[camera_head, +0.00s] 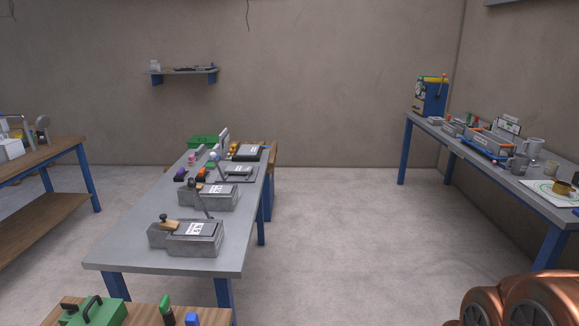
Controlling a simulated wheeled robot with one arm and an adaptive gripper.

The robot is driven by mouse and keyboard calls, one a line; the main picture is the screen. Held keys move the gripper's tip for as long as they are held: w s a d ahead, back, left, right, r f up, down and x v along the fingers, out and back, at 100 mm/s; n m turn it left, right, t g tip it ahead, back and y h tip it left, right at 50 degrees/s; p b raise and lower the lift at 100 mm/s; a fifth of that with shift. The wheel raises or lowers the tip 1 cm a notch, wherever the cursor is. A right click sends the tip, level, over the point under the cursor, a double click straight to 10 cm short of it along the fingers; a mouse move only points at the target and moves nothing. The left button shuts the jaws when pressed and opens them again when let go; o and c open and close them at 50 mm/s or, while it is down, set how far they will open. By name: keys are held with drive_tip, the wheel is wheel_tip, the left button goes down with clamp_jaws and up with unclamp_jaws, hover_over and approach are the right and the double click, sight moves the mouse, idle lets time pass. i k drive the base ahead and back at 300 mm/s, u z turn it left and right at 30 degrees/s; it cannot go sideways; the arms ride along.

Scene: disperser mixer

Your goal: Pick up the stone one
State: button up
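I cannot tell for sure which thing is the stone one. On the right table stand a dark grey mug (517,163), a lighter grey mug (535,148) behind it, and a small beige cup (551,169). A gold-coloured cup (562,188) sits on a white mat with a round green mark (543,190). On the middle table, two grey blocky devices (181,238) with labels and levers stand in a row; a second one is behind (219,197). My gripper is not in view.
The middle table (120,253) also bears small coloured items and a green box (202,141) at its far end. A wall shelf (183,71) hangs behind. Open floor (335,230) lies between the middle and right tables.

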sight(203, 175)
drive_tip(key=i, duration=0.8)
drive_tip(key=u, duration=1.15)
drive_tip(key=i, duration=0.5)
drive_tip(key=z, duration=1.1)
drive_tip(key=i, duration=3)
drive_tip(key=u, duration=1.1)
